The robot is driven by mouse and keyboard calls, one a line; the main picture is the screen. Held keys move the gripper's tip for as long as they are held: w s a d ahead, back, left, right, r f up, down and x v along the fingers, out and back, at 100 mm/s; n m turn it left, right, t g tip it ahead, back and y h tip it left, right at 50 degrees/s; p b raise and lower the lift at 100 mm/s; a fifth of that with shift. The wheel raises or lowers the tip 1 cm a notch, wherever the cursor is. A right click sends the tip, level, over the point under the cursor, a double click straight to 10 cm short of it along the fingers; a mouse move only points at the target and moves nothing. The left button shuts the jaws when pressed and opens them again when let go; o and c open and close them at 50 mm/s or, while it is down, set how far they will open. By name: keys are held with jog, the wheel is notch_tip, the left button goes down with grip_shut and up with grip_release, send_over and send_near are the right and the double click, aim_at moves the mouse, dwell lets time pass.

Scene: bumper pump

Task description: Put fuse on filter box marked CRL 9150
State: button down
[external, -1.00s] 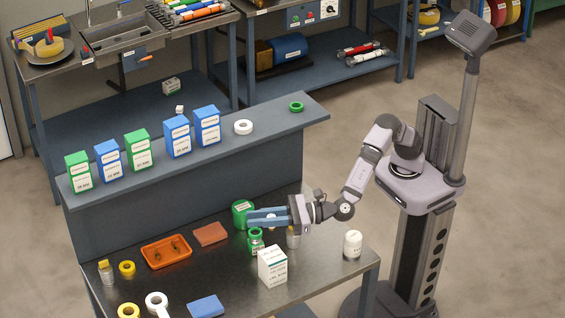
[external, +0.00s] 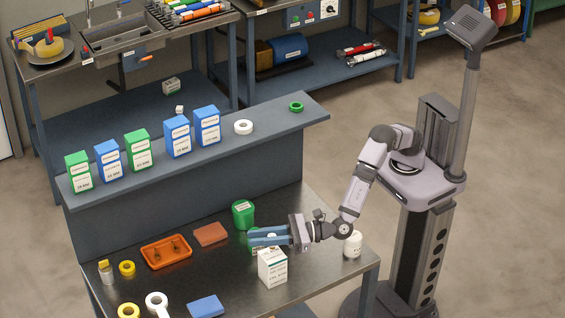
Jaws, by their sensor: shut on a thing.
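My gripper (external: 252,237), with blue fingers pointing left, is above the metal workbench. It is shut on a small pale thing (external: 272,236) between the fingers, which looks like the fuse but is too small to be sure. A white carton (external: 272,268) with printed lines stands upright just below the gripper in the picture. It may be the filter box, but its marking is too small to read. Blue and green boxes with white labels, such as the blue one (external: 207,125), stand on the raised shelf; I cannot read CRL 9150 on any.
A green container (external: 243,214) stands behind the gripper; another green item is partly hidden by the fingers. A white jar (external: 352,244) is to the right. An orange tray (external: 148,247), brown block (external: 210,234) and blue block (external: 205,306) lie left. The raised shelf (external: 270,122) bounds the back.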

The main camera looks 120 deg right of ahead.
jog(key=shift+f+p, duration=0.3)
jog(key=shift+f, duration=1.05)
jog(key=shift+f, duration=0.2)
jog(key=c, duration=1.6)
grip_release()
jog(key=shift+r, duration=0.2)
jog(key=b+v, duration=0.3)
jog(key=v, duration=0.9)
